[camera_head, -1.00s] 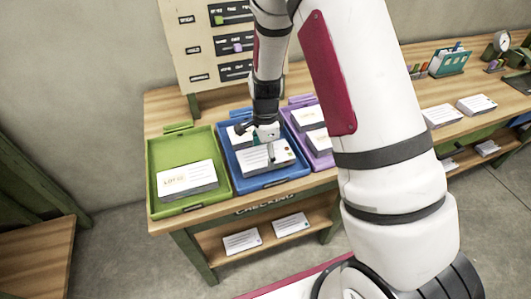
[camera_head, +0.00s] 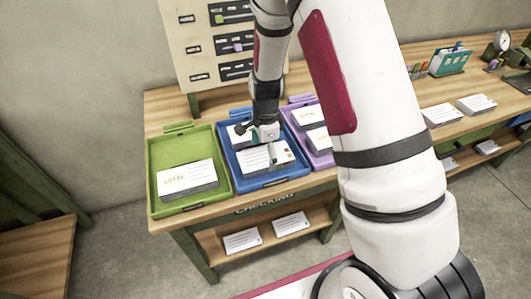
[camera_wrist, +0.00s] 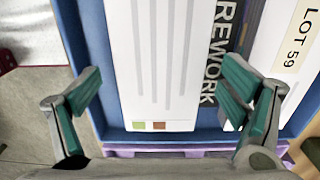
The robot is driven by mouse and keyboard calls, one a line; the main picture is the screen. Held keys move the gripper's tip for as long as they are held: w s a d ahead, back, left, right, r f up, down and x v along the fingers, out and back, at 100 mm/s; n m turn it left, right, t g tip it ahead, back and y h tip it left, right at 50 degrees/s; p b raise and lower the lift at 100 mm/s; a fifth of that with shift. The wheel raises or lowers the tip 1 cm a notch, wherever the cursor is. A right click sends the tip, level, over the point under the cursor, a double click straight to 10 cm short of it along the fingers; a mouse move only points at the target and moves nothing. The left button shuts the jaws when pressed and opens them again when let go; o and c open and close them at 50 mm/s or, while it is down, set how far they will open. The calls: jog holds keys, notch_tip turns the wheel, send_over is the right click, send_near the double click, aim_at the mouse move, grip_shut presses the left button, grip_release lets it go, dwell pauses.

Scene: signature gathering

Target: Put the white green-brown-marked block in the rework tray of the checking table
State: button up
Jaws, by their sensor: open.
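The white block with a green and a brown mark (camera_wrist: 160,80) lies flat inside the blue tray (camera_wrist: 205,137), beside the word REWORK on the tray floor. In the head view the block (camera_head: 258,160) is partly covered by my gripper (camera_head: 271,153). In the wrist view my gripper (camera_wrist: 160,110) is open, with one teal-padded finger on each side of the block and a gap visible at both sides. The blue tray (camera_head: 270,184) stands on the checking table (camera_head: 215,211), between a green and a purple tray.
Another white block marked LOT 59 (camera_wrist: 295,45) lies at the right in the blue tray. The green tray (camera_head: 160,150) holds white blocks, as does the purple tray (camera_head: 327,163). A sign board (camera_head: 185,45) stands behind. More white blocks (camera_head: 242,240) lie on the lower shelf.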

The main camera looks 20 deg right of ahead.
aim_at(265, 156)
notch_tip(265, 156, up, 12)
jog(key=s+r+n+t, duration=0.2)
jog(key=s+r+n, duration=0.7)
jog(key=r, duration=0.5)
jog(key=s+r+n+t, duration=0.1)
jog(key=s+r+n, duration=0.2)
jog(key=s, duration=0.5)
jog(key=s+r+n+t, duration=0.1)
jog(key=s+r+n, duration=0.2)
jog(key=s+n, duration=0.3)
jog(key=shift+s+d+t, duration=0.2)
jog(key=shift+s+t, duration=0.2)
jog(key=shift+s, duration=0.75)
